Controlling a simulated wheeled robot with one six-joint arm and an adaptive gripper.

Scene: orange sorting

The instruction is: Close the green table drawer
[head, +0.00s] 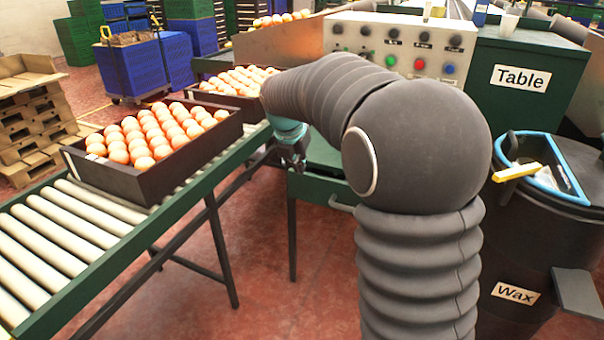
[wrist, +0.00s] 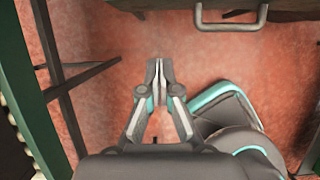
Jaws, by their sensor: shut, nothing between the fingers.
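The green table drawer (head: 322,188) is at the centre of the head view, left of my arm, which hides its right side. Its grey bar handle (head: 341,205) shows at the front. In the wrist view the handle (wrist: 232,25) is at the top, right of centre, beneath a strip of the drawer front. How far the drawer stands out is unclear. My gripper (head: 296,166) is beside the drawer's left end in the head view. In the wrist view my gripper (wrist: 158,72) is shut and empty, pointing toward the drawer side, apart from the handle.
A roller conveyor (head: 90,215) with a crate (head: 150,182) of oranges runs along the left. Its dark legs show left in the wrist view. A control panel (head: 400,50) and the Table cabinet (head: 515,85) stand behind. A Wax bin (head: 515,260) is right. Red floor (wrist: 95,95) is open below.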

